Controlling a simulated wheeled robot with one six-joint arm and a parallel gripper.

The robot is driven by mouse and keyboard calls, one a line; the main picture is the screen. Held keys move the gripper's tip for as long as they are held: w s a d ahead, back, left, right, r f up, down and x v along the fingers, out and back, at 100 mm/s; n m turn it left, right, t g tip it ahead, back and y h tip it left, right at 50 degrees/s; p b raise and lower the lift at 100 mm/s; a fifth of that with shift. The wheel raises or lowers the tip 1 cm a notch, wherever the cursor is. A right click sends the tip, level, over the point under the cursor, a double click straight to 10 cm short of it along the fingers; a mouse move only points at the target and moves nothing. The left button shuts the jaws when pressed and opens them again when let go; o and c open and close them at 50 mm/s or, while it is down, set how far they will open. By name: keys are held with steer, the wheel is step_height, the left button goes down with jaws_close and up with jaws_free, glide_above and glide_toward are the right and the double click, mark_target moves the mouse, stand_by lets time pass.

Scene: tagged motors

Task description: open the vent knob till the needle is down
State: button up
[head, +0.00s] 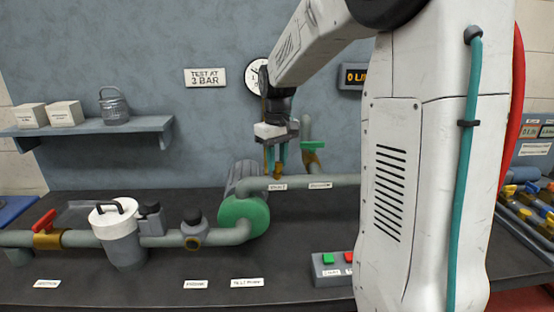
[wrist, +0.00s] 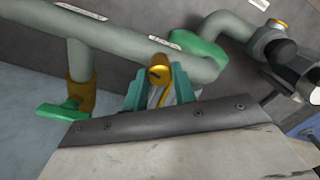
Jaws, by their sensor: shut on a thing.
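The vent knob is a small brass-yellow knob (wrist: 159,73) on top of the grey-green pipe (wrist: 120,42). My gripper (wrist: 160,86) is shut on it, with a teal finger on each side. In the head view my gripper (head: 277,157) points down at the pipe just right of the green-faced pump (head: 243,220). The knob there is mostly hidden by the fingers. A round white gauge (head: 251,76) on the back wall is largely covered by my arm, and its needle cannot be read.
A green-handled valve (head: 314,146) stands close right of my gripper; its green handle (wrist: 62,110) also shows in the wrist view. A box with green and red buttons (head: 325,272) sits at the front. A red-handled valve (head: 44,222) and white-lidded strainer (head: 116,222) are left.

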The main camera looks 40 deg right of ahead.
mark_target(277, 163)
steer(key=shift+n, duration=1.1)
steer(key=o, duration=1)
steer(key=shift+r, duration=0.1)
step_height(277, 163, up, 8)
steer(key=shift+f, duration=0.15)
